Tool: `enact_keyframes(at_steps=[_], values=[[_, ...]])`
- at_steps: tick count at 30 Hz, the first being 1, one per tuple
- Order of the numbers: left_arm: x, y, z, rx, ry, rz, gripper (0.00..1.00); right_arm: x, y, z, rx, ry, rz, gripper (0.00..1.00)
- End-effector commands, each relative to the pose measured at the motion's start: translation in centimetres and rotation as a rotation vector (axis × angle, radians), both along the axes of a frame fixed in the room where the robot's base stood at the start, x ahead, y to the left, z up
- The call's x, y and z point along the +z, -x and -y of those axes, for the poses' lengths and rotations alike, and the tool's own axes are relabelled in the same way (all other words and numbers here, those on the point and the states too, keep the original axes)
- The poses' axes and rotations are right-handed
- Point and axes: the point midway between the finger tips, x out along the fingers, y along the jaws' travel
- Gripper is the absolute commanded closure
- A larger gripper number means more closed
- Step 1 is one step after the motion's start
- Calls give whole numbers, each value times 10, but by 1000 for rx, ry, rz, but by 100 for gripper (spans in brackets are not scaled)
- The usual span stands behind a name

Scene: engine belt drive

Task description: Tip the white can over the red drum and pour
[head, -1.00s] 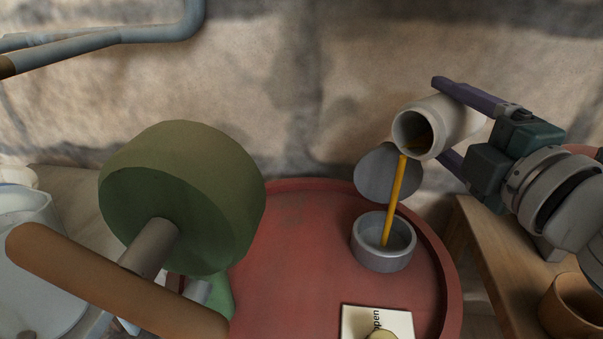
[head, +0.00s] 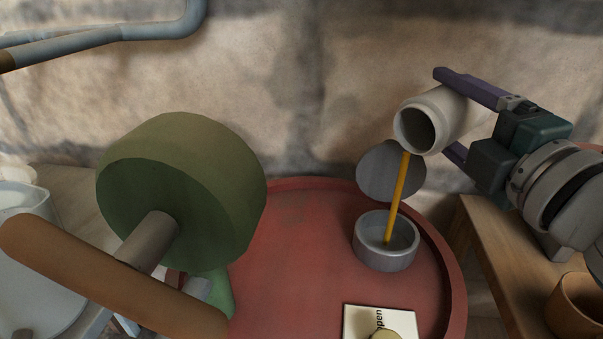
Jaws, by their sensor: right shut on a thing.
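My right gripper (head: 452,112) is shut on the white can (head: 445,108). It holds the can tilted, mouth down to the left, above the right side of the red drum (head: 300,250). A thin yellow-orange stream (head: 398,195) runs from the can's mouth into a round grey filler opening (head: 386,252) on the drum top. A grey disc-shaped lid (head: 390,172) stands open behind the opening. The inside of the can is dark. My left gripper is not in view.
A large green wheel (head: 180,190) with a brown handle bar (head: 110,275) stands at the left, in front of the drum. A wooden bench (head: 500,255) with a brown pot (head: 575,305) is at the right.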

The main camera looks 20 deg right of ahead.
Motion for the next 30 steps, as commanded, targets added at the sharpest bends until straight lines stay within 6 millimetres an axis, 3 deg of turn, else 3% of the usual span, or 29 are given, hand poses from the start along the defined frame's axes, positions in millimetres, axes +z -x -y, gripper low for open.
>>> enact_keyframes(at_steps=[28,30], values=[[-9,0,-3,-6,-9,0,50,6,1,-4,0,99,25,100],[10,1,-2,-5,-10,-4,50,10,0,1,-1,3,-5,100]])
